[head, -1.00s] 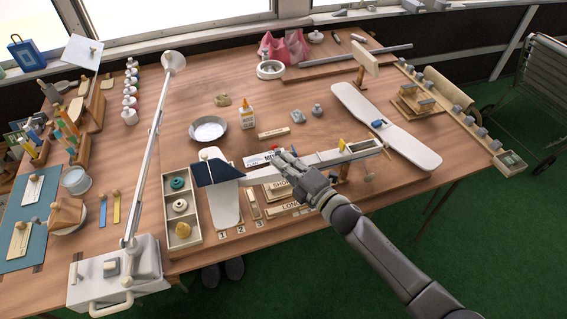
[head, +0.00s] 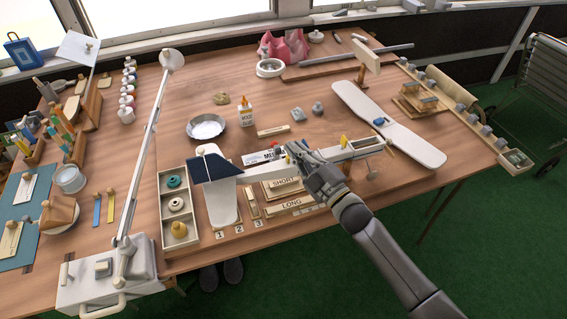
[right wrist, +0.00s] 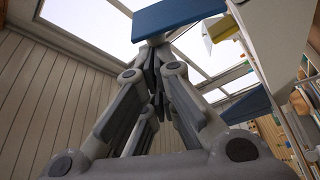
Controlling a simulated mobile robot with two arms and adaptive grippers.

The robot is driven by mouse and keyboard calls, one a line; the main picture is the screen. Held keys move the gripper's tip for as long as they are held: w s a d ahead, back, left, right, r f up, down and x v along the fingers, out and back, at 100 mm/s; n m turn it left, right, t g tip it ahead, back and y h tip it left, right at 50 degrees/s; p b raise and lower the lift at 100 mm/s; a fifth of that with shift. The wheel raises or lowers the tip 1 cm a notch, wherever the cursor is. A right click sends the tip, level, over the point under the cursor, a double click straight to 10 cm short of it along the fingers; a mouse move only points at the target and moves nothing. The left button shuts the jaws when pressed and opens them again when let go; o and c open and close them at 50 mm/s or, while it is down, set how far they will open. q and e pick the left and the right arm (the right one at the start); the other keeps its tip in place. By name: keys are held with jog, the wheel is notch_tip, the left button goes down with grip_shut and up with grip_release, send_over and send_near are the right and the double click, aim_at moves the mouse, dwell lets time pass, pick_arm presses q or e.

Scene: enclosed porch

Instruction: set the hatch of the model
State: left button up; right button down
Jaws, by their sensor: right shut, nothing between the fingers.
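The model aeroplane lies across the workbench in the head view, with a pale fuselage (head: 335,155), a navy tail fin (head: 212,165) and white wings (head: 400,138). My right gripper (head: 293,150) is at the middle of the fuselage, its fingers shut and empty. It hides part of the fuselage there, and I cannot pick out the hatch. In the right wrist view the closed fingers (right wrist: 155,50) point towards a blue flat piece (right wrist: 180,16); I cannot tell whether they touch it. My left gripper is not in view.
Blocks marked SHORT (head: 285,186) and LONG (head: 292,204) lie in front of the fuselage. A parts tray (head: 163,205) and lamp (head: 148,150) stand left. A glue bottle (head: 246,115) and metal dish (head: 205,127) stand behind. Bare wood is clear at the back middle.

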jog(key=shift+w+d+f+m+t+h+b, duration=0.45)
jog(key=shift+d+m+t+h+b, duration=0.55)
jog(key=shift+m, duration=1.95)
jog(key=shift+w+d+f+m+t+h+b, duration=0.25)
jog(key=shift+d+f+m+t+h+b, duration=0.7)
jog(key=shift+m, duration=1.95)
jog(key=shift+w+d+f+m+t+h+b, duration=0.1)
jog(key=shift+w+d+m+t+h+b, duration=0.6)
jog(key=shift+m, duration=2.25)
jog(key=shift+s+d+g+h, duration=0.3)
jog(key=shift+d+h, duration=0.15)
jog(key=shift+d, duration=0.2)
